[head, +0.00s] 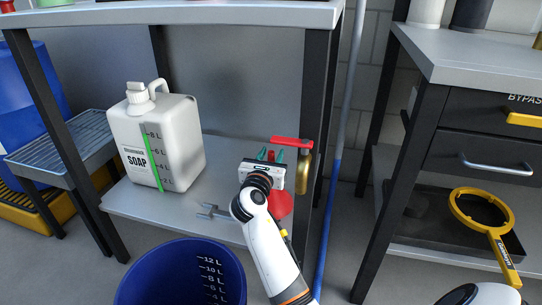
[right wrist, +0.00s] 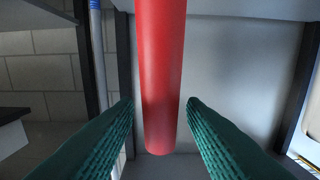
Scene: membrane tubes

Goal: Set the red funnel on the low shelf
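The red funnel shows in the head view as a rounded red part (head: 281,206) below my right gripper, with a narrow red part rising between the fingers. In the right wrist view its long red tube (right wrist: 162,75) runs between the fingers. My right gripper (head: 271,157) has teal fingers, one on each side of the tube. In the wrist view a narrow gap shows between the tube and each fingertip, so the gripper looks open around it. The low shelf (head: 200,222) is the grey board under the bench. Whether the funnel touches it is hidden. My left gripper is not in view.
A white soap jug (head: 180,143) stands on the shelf's left part. A red lever (head: 290,141) with a brass body (head: 304,172) is close to the right gripper, by the bench leg. A blue bucket (head: 140,288) stands in front. A pole (head: 331,190) leans at right.

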